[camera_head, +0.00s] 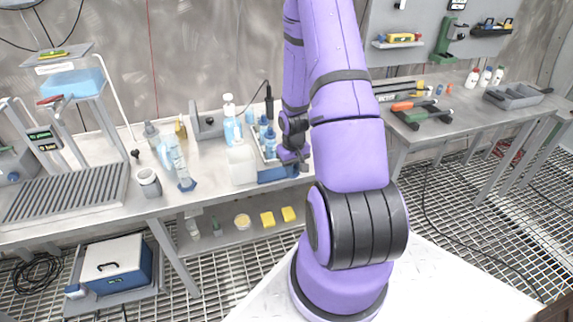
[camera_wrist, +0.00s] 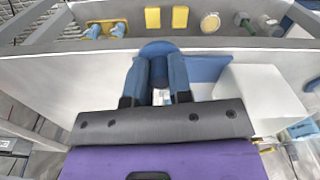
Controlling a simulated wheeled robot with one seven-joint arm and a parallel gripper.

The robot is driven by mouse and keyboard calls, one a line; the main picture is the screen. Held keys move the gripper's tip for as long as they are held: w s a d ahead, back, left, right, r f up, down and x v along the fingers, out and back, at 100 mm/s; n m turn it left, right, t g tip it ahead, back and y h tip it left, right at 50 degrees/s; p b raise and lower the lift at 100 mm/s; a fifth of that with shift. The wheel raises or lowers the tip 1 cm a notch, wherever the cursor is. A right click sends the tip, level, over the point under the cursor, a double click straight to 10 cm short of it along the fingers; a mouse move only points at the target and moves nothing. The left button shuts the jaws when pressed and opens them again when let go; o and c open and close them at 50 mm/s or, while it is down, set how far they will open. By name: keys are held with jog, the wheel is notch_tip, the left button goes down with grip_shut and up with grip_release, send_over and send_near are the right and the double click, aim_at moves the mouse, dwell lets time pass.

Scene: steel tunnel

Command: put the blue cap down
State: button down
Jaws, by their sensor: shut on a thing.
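My gripper (camera_wrist: 156,80) is shut on the blue cap (camera_wrist: 157,49), which shows at and just beyond the two blue-sided fingers in the wrist view. In the head view my gripper (camera_head: 296,160) hangs beside the right end of a blue-fronted tray (camera_head: 277,174), near the front edge of the bench. The cap is too small or hidden to make out there. I cannot tell whether the cap touches the bench top.
Blue bottles (camera_head: 268,140) stand in the tray. A white block (camera_head: 242,164) stands left of it, also close by in the wrist view (camera_wrist: 262,98). Yellow sponges (camera_head: 267,219) lie on the lower shelf. A second bench (camera_head: 440,118) is at right.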

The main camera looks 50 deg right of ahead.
jog(key=w+d, duration=0.1)
jog(key=w, duration=0.1)
jog(key=w+d, duration=0.3)
jog(key=w, duration=0.1)
jog(key=shift+w+d+f, duration=0.2)
jog(key=shift+d+f, duration=0.1)
jog(key=shift+f, duration=1.8)
jog(key=c, duration=1)
grip_release()
jog(key=shift+f, duration=0.15)
jog(key=shift+c, duration=0.2)
